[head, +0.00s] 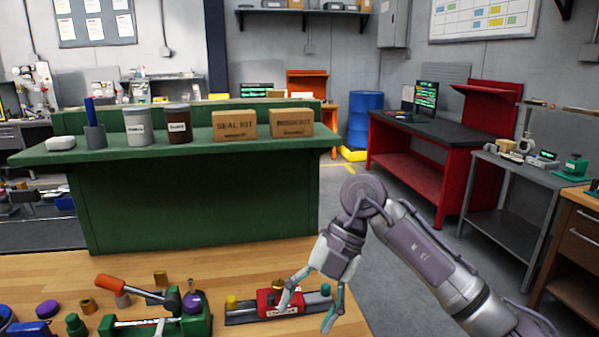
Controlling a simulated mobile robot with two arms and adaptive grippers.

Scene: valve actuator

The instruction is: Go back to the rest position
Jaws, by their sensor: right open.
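My right gripper (309,303) is open, with its fingers pointing down over the front of the wooden bench. One finger is beside or over a small red block with a label (268,303), which sits on a dark rail fixture (240,315); I cannot tell whether they touch. A yellow knob (232,301) stands at the left of the fixture and a teal knob (325,290) at its right, between the fingers as seen here. My right arm comes in from the lower right. My left gripper is not in view.
A green fixture (203,326), an orange-handled tool (124,288) and several small parts crowd the bench's front left. A green shelf (190,160) behind carries cartons and cans. The wooden surface (220,262) in between is clear. A red workbench (455,165) stands back right.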

